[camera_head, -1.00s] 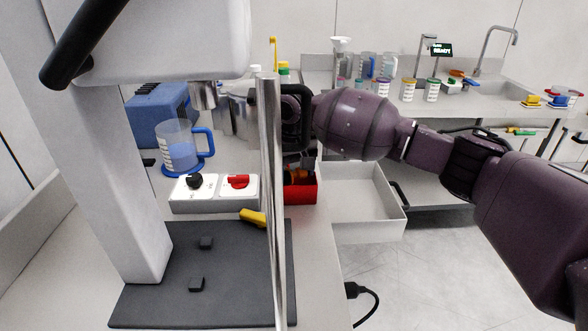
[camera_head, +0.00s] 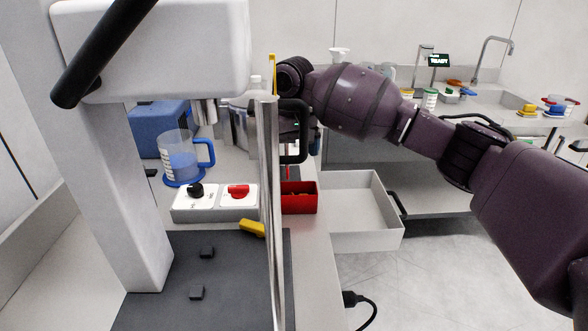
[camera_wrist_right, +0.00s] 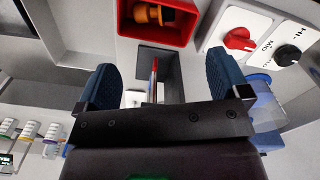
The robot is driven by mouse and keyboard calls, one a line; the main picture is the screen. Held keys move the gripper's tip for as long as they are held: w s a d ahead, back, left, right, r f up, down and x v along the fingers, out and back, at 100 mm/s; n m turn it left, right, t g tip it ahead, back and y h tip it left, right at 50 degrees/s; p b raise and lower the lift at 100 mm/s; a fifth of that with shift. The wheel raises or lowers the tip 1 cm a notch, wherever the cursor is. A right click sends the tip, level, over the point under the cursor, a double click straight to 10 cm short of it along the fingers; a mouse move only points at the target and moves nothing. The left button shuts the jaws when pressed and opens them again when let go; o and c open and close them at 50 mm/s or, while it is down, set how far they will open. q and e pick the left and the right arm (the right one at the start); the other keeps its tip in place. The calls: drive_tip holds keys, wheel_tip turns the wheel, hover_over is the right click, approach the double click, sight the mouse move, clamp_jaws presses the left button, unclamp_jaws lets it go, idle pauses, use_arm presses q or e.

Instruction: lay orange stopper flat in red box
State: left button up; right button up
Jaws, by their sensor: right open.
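The red box (camera_head: 299,204) stands on the bench near its right edge, and its open inside shows at the top of the right wrist view (camera_wrist_right: 187,33). The orange stopper (camera_wrist_right: 153,14) is inside the box, seen as an elongated shape that looks to lie on its side; the picture edge cuts off part of the box. My right gripper (camera_wrist_right: 161,65) is open, its two blue fingers apart with no stopper between them. It is clear of the box, and the arm and a metal post partly hide it in the head view. My left gripper is not in view.
A white switch box (camera_head: 214,203) with black and red knobs is left of the red box. A white open tray (camera_head: 362,240) is to its right. A vertical metal post (camera_head: 270,200) stands in front. A blue-handled jug (camera_head: 182,160) and yellow object (camera_head: 252,228) are nearby.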

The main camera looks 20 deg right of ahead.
wheel_tip(320, 180, up, 5)
drive_tip(key=shift+f+p, duration=0.15)
drive_tip(key=shift+p, duration=0.2)
idle(0.4)
